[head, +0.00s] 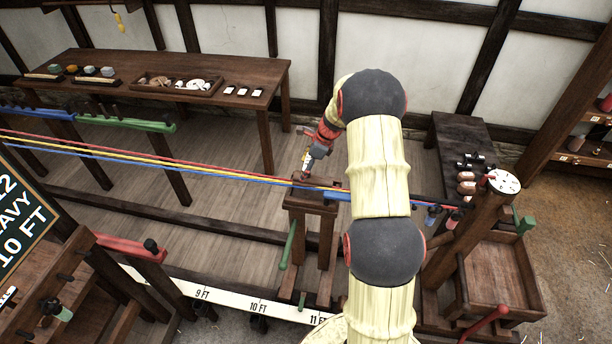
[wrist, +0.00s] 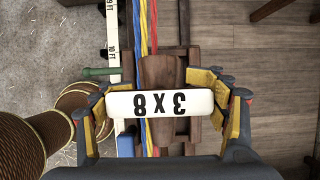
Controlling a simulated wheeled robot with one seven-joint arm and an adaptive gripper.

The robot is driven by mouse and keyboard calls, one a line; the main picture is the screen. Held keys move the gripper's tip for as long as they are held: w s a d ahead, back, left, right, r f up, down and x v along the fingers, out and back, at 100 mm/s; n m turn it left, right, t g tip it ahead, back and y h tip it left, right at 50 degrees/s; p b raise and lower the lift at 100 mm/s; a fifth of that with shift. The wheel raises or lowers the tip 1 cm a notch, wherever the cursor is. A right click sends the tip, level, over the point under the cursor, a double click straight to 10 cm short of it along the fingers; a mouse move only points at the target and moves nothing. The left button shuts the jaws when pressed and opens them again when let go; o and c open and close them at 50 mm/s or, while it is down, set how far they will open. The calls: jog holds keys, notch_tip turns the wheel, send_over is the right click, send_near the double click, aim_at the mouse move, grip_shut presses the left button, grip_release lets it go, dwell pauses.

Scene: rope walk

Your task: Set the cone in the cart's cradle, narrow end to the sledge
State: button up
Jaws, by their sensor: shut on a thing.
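My gripper (head: 315,150) hangs just above the wooden cart (head: 318,200). In the wrist view, my gripper (wrist: 160,108) is shut on the cone, with yellow pads at both sides of its white face (wrist: 160,103) marked 3, X and 8. A brown tapered wooden shape (wrist: 168,75) shows past the white face, between the cart's rails. I cannot tell whether it is the cone's body or the cradle, or which way the narrow end points. Contact with the cart cannot be told.
Red, yellow and blue strands (head: 200,160) run across the cart, alongside the white face in the wrist view. A green lever (head: 288,246) stands on the cart's side. A post with a white disc (head: 504,181) stands right. A back bench (head: 215,70) holds trays.

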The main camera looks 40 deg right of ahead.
jog(key=shift+d+f, duration=0.25)
jog(key=shift+f, duration=0.05)
jog(key=shift+d+f, duration=0.1)
jog(key=shift+f, duration=1.5)
jog(key=shift+f, duration=0.1)
jog(key=o, duration=2.1)
